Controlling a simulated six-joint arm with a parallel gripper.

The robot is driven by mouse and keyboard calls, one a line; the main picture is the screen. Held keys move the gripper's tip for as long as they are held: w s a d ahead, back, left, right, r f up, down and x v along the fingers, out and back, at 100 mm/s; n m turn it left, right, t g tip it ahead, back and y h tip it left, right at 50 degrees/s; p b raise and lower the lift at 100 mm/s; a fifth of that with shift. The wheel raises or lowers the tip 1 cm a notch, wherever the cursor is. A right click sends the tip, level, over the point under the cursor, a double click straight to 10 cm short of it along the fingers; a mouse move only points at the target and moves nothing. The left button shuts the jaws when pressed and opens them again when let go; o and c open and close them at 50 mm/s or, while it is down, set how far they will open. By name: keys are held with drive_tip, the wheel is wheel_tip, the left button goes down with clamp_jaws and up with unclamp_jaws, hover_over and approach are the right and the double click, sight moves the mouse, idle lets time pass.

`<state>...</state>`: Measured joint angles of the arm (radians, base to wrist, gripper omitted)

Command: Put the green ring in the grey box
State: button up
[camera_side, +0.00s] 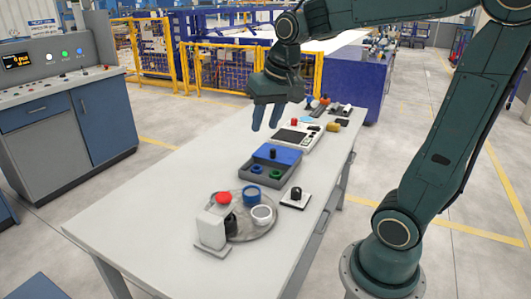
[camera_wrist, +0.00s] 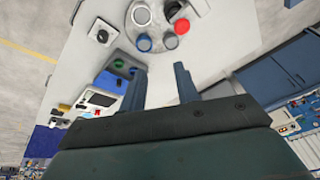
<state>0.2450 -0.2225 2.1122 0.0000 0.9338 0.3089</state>
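A small green ring (camera_side: 276,174) appears to sit in the front part of a low grey box (camera_side: 262,182), beside a small blue ring (camera_side: 257,169). The box's rear part is blue, with a black knob on it. In the wrist view the green ring (camera_wrist: 119,62) and the box lie left of the fingers. My gripper (camera_side: 266,124) is in the air above the table, above and behind the box in the side view. Its two fingers stand apart with nothing between them, as the wrist view also shows (camera_wrist: 161,70).
A round plate (camera_side: 243,237) at the near end holds a blue ring (camera_side: 251,193), a white ring (camera_side: 262,213) and a dark piece. A black-knobbed block (camera_side: 295,198) and a white device (camera_side: 300,137) flank the box.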

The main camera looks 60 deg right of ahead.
drive_tip(key=s+a+f+n+t, duration=0.2)
drive_tip(key=s+a+n, duration=0.4)
drive_tip(key=s, duration=0.7)
drive_tip(key=shift+a+y, duration=0.4)
drive_tip(key=shift+a, duration=0.45)
drive_tip(key=shift+w, duration=0.1)
